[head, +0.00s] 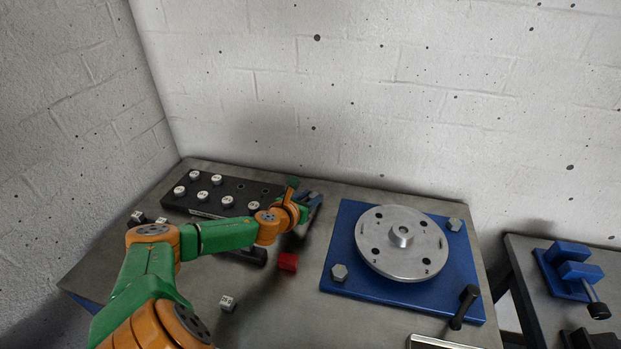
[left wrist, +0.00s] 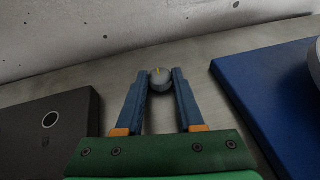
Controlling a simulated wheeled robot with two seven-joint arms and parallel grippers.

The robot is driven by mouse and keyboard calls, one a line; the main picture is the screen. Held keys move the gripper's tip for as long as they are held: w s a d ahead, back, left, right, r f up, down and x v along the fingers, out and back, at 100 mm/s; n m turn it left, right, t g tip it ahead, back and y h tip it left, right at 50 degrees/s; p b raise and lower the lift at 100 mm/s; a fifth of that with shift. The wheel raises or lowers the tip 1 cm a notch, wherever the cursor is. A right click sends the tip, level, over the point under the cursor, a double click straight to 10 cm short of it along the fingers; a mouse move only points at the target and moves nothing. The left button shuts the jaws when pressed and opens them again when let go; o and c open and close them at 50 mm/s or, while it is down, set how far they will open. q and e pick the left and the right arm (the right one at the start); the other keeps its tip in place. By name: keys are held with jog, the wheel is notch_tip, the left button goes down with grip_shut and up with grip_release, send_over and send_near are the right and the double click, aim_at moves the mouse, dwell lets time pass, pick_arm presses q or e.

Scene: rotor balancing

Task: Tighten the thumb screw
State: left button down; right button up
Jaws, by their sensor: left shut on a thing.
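A round grey knob with a yellow mark, apparently the thumb screw (left wrist: 160,79), sits between the blue fingertips of my left gripper (left wrist: 159,82) in the left wrist view. The fingers touch it on both sides. In the head view my left gripper (head: 312,198) is at the back of the table, between the black rack and the blue plate, and the knob is hidden there. The silver rotor disc (head: 421,257) lies on the blue plate (head: 340,247), to the right of this gripper. My right gripper is not in view.
A black rack (head: 236,187) holds several white-topped pieces. A red block (head: 288,261) and a small white-topped piece (head: 227,303) lie in front. A black handle (head: 465,306) stands on the right. A side table holds a blue clamp-like device (head: 572,270). A wall closes the back.

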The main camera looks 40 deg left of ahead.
pick_arm(q)
jog(key=c, duration=0.5)
grip_release()
jog(key=shift+v, duration=3.5)
